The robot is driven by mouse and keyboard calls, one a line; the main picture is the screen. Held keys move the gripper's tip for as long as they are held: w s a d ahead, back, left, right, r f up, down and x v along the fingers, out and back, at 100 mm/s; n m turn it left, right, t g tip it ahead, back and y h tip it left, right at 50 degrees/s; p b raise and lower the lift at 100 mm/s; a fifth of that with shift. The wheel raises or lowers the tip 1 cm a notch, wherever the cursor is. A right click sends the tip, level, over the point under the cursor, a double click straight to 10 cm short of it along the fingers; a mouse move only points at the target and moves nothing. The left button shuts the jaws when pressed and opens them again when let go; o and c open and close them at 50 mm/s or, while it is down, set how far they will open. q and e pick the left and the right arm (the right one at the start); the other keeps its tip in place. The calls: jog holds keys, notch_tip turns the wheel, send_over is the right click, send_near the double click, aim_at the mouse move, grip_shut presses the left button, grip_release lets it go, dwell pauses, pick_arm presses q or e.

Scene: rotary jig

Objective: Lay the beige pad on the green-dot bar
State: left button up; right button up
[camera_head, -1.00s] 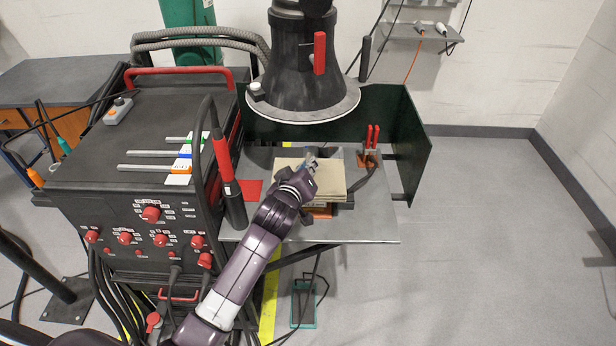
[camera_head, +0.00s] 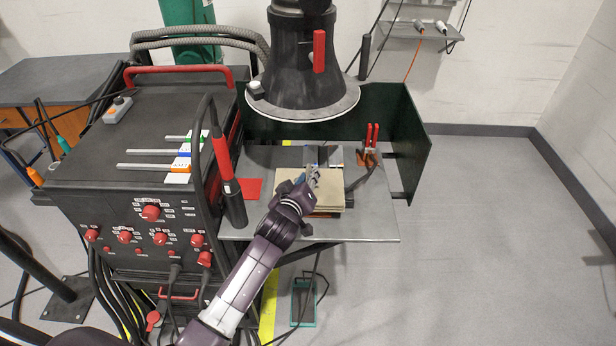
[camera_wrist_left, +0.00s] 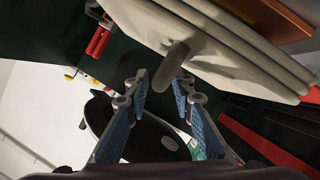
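A stack of beige pads (camera_head: 322,196) lies on the grey work table; its layered edges also show in the left wrist view (camera_wrist_left: 225,45). A short grey-beige peg (camera_wrist_left: 172,68) stands out from the nearest pad's face. My left gripper (camera_head: 314,175) is over the stack in the head view. In the left wrist view its blue fingers (camera_wrist_left: 157,88) are apart, with the peg's end between the tips; contact cannot be told. A pale bar with a green mark (camera_head: 182,138) lies on the black cabinet's top. My right gripper is out of view.
Two similar bars, with a blue mark (camera_head: 160,154) and an orange mark (camera_head: 148,168), lie beside it. A red-and-black torch (camera_head: 227,170) stands at the cabinet's right. A dark cone-shaped hood (camera_head: 303,75) hangs above the table. Red-handled pliers (camera_head: 371,138) stand behind the stack.

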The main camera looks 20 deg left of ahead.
pick_arm(q)
jog(key=shift+o, duration=0.2)
jog(key=shift+r, duration=0.15)
jog(key=shift+r+p, duration=0.35)
jog(key=shift+p, duration=0.05)
jog(key=shift+s, duration=0.35)
jog(key=b+v, duration=0.2)
jog(key=v, duration=0.9)
jog(key=shift+s, duration=0.15)
jog(key=shift+d, duration=0.1)
